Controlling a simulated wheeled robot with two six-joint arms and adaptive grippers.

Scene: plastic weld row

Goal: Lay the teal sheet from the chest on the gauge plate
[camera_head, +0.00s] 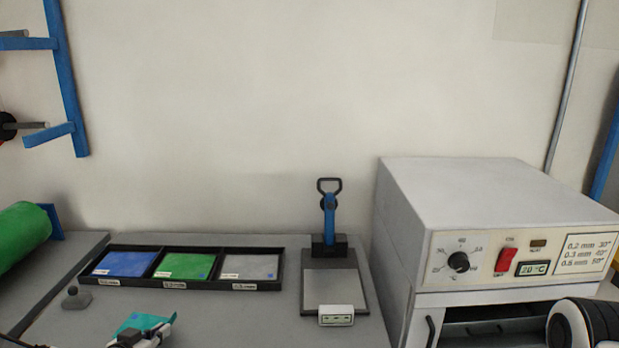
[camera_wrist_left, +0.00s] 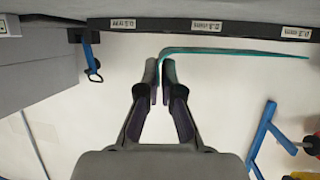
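My left gripper (camera_head: 146,338) is at the bottom left of the head view, shut on the edge of the teal sheet (camera_head: 138,322). In the left wrist view the fingers (camera_wrist_left: 158,88) pinch the sheet (camera_wrist_left: 235,52), seen nearly edge-on and reaching to the right. The gauge plate (camera_head: 333,289), a grey plate with a blue-handled lever and a small white display, lies to the right, apart from the sheet. The white chest (camera_head: 505,205) stands at the right, with a dial, a red switch and a dark opening low in front. My right gripper is not in view.
A black tray (camera_head: 180,285) with blue, green and grey sheets in three compartments lies between the sheet and the gauge plate, farther back. A small grey knobbed object (camera_head: 75,298) stands by its left end. A green roll (camera_head: 20,232) is at far left.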

